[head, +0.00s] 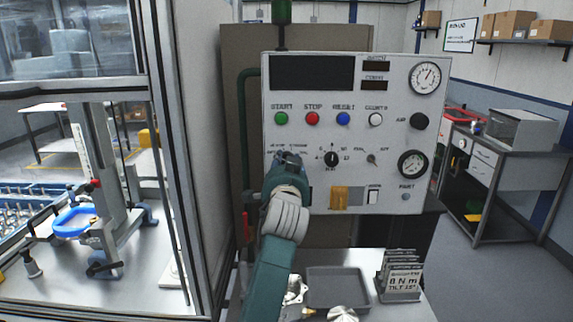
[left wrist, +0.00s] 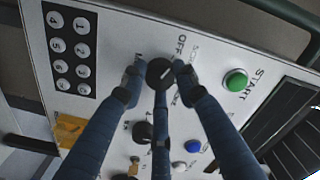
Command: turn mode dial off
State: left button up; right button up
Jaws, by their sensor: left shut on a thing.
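The mode dial (left wrist: 158,70) is a round black knob on the light grey control panel (head: 300,88). In the left wrist view, a pale pointer line shows on it, slanting up and right, and the printed word OFF lies above and right of it. My left gripper (left wrist: 160,77) is shut on the dial, with fingers at its left, right and lower sides. In the head view, my left gripper (head: 288,160) is at the panel's lower left and hides the dial. My right gripper is in neither view.
Near the dial are the green START button (head: 281,118), red STOP button (head: 312,118), another black knob (head: 331,158), a small toggle (head: 372,159) and a yellow cover (head: 339,198). A grey tray (head: 337,288) lies below the panel. A glazed enclosure stands left.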

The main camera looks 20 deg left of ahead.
pick_arm(q)
jog(key=shift+d+f, duration=0.1)
jog(key=o, duration=1.2)
jog(key=shift+d, duration=0.1)
jog(key=v, duration=0.7)
jog(key=shift+s+d, duration=0.1)
jog(key=shift+s, duration=0.15)
